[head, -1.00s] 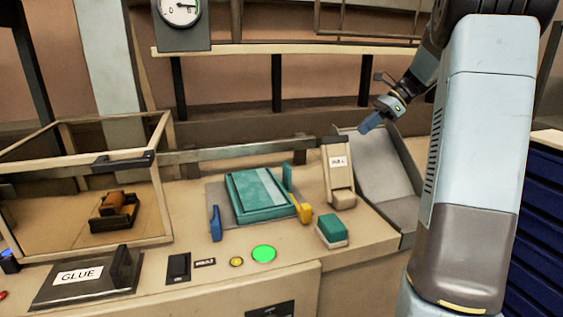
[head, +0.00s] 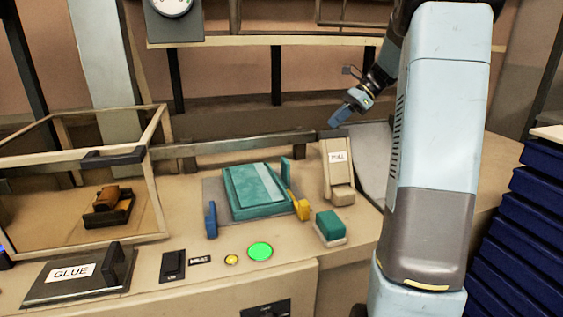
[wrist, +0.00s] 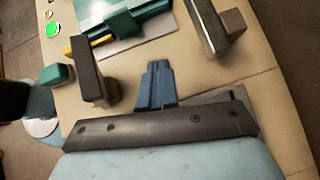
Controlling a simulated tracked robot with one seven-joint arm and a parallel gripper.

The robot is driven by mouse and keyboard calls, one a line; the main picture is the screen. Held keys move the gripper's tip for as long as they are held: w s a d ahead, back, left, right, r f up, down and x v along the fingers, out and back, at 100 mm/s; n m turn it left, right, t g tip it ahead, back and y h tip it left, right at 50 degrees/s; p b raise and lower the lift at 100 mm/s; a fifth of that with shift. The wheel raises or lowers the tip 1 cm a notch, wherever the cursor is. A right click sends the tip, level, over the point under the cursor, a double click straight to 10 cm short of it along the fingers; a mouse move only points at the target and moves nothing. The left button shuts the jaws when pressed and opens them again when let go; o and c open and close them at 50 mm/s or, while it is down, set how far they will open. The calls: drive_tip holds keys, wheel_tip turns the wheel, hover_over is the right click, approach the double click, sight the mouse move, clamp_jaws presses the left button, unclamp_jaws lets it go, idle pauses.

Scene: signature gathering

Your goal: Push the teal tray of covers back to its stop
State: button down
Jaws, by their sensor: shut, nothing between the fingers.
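The teal tray of covers (head: 233,206) lies on a grey plate on the bench, holding flat teal pieces. A blue upright (head: 211,220) stands at its left front and a yellow block (head: 301,205) at its right side. Part of the teal tray (wrist: 88,9) shows at the top of the wrist view. My gripper (head: 337,118) is behind and right of the tray, above the PULL post, apart from the tray. Its blue fingers (wrist: 157,68) are together and empty.
The beige PULL post (head: 338,172) stands right of the tray, with a teal-topped block (head: 330,226) in front. A grey chute (head: 372,150) is partly hidden by my arm. A clear-sided case (head: 152,205) stands left. Blue drawers (head: 535,230) are at far right.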

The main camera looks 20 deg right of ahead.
approach(269, 166)
wheel_tip(269, 166, down, 6)
drive_tip(key=shift+w+d+r, duration=0.1)
drive_tip(key=shift+w, duration=0.05)
drive_tip(key=shift+w+a+r, duration=0.1)
drive_tip(key=shift+w+a, duration=0.1)
drive_tip(key=shift+a, duration=0.95)
drive_tip(key=shift+w+a, duration=0.2)
drive_tip(key=shift+a, duration=0.45)
drive_tip(key=shift+w+a, duration=0.15)
drive_tip(key=shift+a, duration=0.85)
drive_tip(key=shift+d, duration=0.15)
